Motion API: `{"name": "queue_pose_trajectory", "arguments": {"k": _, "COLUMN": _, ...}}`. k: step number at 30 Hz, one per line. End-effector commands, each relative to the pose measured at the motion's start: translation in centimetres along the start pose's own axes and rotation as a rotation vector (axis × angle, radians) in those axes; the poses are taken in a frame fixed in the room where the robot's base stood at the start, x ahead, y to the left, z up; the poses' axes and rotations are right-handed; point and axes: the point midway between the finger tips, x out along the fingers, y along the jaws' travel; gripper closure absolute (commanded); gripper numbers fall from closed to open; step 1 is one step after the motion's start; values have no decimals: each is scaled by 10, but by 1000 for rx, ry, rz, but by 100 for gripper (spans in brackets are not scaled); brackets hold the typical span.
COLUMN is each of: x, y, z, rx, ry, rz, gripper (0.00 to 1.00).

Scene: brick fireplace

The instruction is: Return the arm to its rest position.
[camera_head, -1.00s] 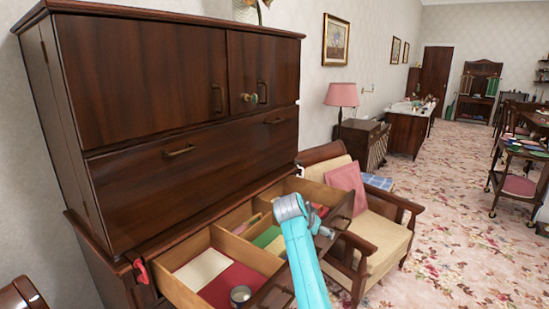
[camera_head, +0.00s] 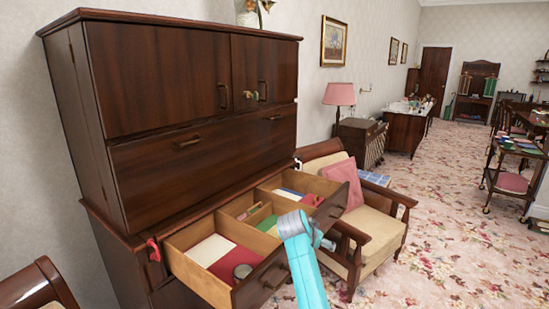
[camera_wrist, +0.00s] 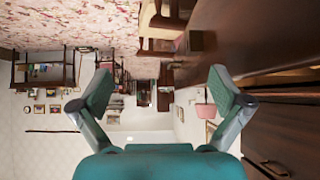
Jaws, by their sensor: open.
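My arm, turquoise with a grey joint, reaches up from the bottom of the head view in front of the open drawer (camera_head: 215,283). My gripper (camera_wrist: 165,92) shows in the wrist view with its two fingers spread wide and nothing between them. The gripper's fingers cannot be made out in the head view. The wrist view is turned on its side, with the dark wood cabinet along its right edge and the room beyond the fingers.
The tall wooden cabinet (camera_head: 165,80) stands at left. An armchair (camera_head: 375,225) with a pink cushion (camera_head: 343,180) stands close to the right of the drawer. Patterned carpet (camera_head: 440,220) lies open further right.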

Motion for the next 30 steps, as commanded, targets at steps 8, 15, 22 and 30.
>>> {"name": "queue_pose_trajectory", "arguments": {"k": 8, "x": 26, "y": 15, "z": 46, "rx": -42, "ry": 9, "rz": -38, "gripper": 0}}
{"name": "queue_pose_trajectory", "arguments": {"k": 15, "x": 59, "y": 45, "z": 125, "rx": -107, "ry": 27, "rz": -104, "gripper": 0}}
{"name": "queue_pose_trajectory", "arguments": {"k": 22, "x": 75, "y": 86, "z": 209, "rx": -169, "ry": 56, "rz": -181, "gripper": 0}}
{"name": "queue_pose_trajectory", "arguments": {"k": 30, "x": 69, "y": 140, "z": 300, "rx": -227, "ry": 95, "rz": -268, "gripper": 0}}
